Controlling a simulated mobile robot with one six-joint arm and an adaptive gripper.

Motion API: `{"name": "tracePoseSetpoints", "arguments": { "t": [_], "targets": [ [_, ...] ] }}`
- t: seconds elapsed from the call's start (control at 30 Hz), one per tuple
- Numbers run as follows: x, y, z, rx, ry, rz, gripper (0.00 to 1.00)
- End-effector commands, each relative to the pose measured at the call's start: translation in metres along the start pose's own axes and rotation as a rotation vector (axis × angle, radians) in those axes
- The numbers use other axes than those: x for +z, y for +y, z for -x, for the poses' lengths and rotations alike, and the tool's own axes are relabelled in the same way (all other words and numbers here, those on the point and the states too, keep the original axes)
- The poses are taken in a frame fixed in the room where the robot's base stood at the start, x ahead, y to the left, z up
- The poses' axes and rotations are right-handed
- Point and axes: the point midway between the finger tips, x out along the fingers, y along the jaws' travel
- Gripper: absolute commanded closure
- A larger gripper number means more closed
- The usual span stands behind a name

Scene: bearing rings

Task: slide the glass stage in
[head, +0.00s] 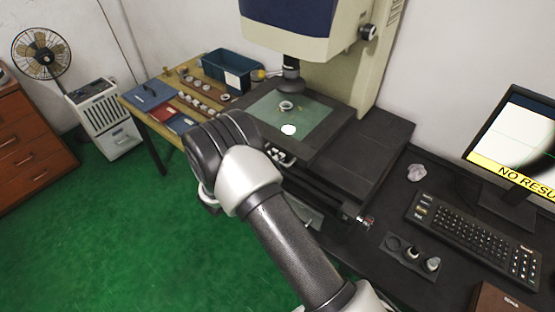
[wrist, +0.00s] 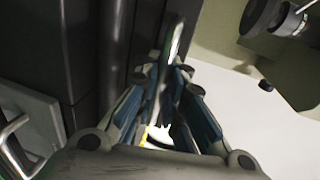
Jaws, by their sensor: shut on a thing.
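The glass stage (head: 305,122) is a greenish pane in a dark frame under the measuring machine's head. A metal ring (head: 286,105) stands on the glass, with a bright white round spot in front of it. My gripper is at the front left of the stage in the head view, its fingers hidden behind my own wrist. In the wrist view my gripper (wrist: 165,82) is shut on a narrow grey metal piece (wrist: 174,42) between its blue-padded fingers. I cannot tell how that piece joins the stage.
The machine's lens (head: 291,75) hangs above the glass. At the left, a wooden table (head: 140,110) holds a blue bin (head: 228,70), trays and several rings. At the right are a keyboard (head: 470,235), a monitor (head: 520,140) and a small holder (head: 408,258).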

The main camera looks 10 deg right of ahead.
Motion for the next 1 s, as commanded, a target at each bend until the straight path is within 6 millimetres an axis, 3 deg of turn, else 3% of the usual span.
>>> {"name": "tracePoseSetpoints", "arguments": {
  "t": [0.33,0.37,0.47,0.77,0.87,1.0],
  "targets": [
    [0.004,-0.001,0.002,-0.001,-0.009,-0.002,1.0],
    [0.004,-0.001,0.002,-0.001,-0.009,-0.002,0.9],
    [0.003,-0.001,0.002,0.0,-0.007,-0.002,0.83],
    [0.002,0.0,0.001,0.0,-0.004,-0.002,0.82],
    [0.002,-0.001,0.006,0.0,-0.005,-0.002,0.82],
    [0.003,-0.001,0.026,0.0,-0.008,-0.002,0.82]
  ]
}}
